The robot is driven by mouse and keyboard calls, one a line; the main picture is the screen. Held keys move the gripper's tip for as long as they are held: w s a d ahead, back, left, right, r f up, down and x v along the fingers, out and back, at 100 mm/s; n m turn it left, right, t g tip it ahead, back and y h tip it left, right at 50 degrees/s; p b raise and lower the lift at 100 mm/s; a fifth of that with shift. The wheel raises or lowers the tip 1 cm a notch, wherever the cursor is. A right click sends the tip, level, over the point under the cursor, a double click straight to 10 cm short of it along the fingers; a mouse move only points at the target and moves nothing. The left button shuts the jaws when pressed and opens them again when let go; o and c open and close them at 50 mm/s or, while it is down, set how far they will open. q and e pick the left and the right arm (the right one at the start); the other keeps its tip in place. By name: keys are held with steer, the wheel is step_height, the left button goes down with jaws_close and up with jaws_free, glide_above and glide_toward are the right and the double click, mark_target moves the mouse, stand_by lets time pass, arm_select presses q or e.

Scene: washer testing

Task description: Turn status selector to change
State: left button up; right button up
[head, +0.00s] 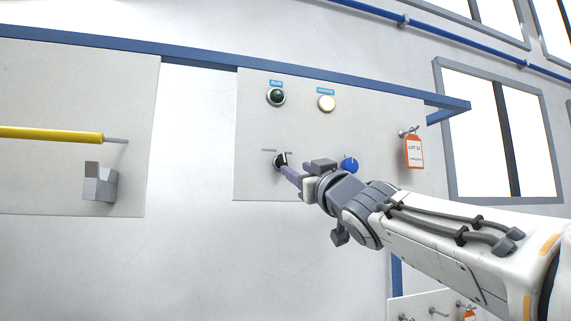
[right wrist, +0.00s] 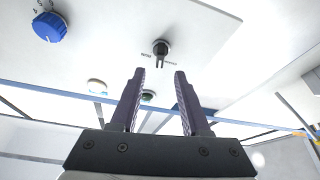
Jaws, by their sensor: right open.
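The status selector is a small black knob (head: 279,161) low on the middle panel, with a "CHANGE" label to its upper left. In the right wrist view the selector (right wrist: 161,48) lies just beyond the gap between the fingers, with small lettering on both sides. My right gripper (head: 288,171) reaches in from the right and its fingers partly cover the selector. In the right wrist view the gripper (right wrist: 160,72) is open and empty, its two purple fingers apart. Contact with the knob cannot be told. My left gripper is not in view.
A blue knob (head: 349,164) sits right of the selector, beside my gripper. Above are a dark green lamp (head: 276,97) and a white lamp (head: 326,103). An orange "LOT" tag (head: 414,152) hangs at the right. A yellow rod (head: 52,134) and grey block (head: 99,186) are left.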

mark_target(285, 163)
steer(key=p+x, duration=0.2)
steer(key=x, duration=0.4)
steer(key=shift+w+r, duration=0.15)
steer(key=shift+r, duration=0.05)
steer(key=shift+w+a+r+p, duration=0.15)
steer(key=shift+w+a+p, duration=0.2)
steer(key=shift+w, duration=0.25)
jaws_close()
